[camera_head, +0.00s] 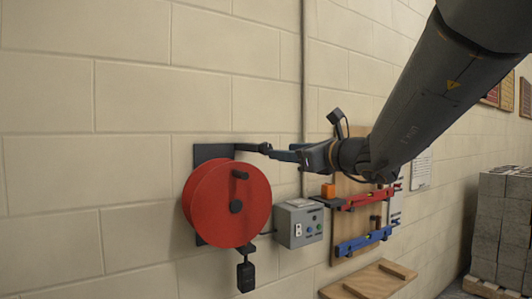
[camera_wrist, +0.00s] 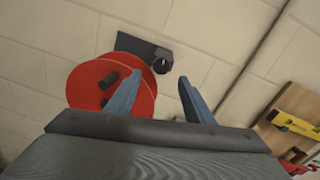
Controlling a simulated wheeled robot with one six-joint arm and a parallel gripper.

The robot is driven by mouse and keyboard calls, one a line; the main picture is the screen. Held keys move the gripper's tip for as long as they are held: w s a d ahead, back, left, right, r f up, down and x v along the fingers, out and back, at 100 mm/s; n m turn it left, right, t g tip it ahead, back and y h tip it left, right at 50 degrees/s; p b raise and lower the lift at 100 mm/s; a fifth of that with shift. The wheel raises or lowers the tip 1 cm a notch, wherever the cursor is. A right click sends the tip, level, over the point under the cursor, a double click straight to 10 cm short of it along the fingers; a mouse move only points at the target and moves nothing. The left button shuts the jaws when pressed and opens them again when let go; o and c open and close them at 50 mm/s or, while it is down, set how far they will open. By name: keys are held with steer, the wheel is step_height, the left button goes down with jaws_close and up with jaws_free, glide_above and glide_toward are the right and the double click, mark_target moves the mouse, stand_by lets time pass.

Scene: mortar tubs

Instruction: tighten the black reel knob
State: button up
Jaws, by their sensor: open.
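The red reel (camera_head: 218,204) is mounted on a dark plate (camera_head: 212,152) on the block wall, with a black hub and a black crank handle on its face. It also shows in the wrist view (camera_wrist: 88,84). The black reel knob (camera_wrist: 162,62) is a small round knob with a light mark, at the end of the dark plate beside the reel. My gripper (camera_head: 280,151) is open and empty, to the right of the reel. In the wrist view my gripper's fingers (camera_wrist: 159,79) stand apart, with the knob just beyond the gap between their tips, apparently untouched.
A grey control box (camera_head: 298,225) and a vertical conduit (camera_head: 303,90) are right of the reel. A wooden board with red (camera_head: 370,199) and blue (camera_head: 364,241) levels is under my arm. A black box (camera_head: 245,275) hangs below the reel. Grey blocks (camera_head: 502,225) stand far right.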

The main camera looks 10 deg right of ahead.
mark_target(268, 148)
steer(key=shift+r+p+x, duration=0.15)
steer(key=shift+p+x, duration=0.4)
steer(key=shift+x, duration=1.4)
steer(key=shift+r+p+x, duration=0.15)
steer(key=shift+p+x, duration=0.35)
steer(key=shift+x, duration=1.4)
steer(key=shift+d, duration=0.1)
steer(key=shift+c, duration=0.5)
steer(key=c, duration=1)
steer(key=shift+o, duration=0.2)
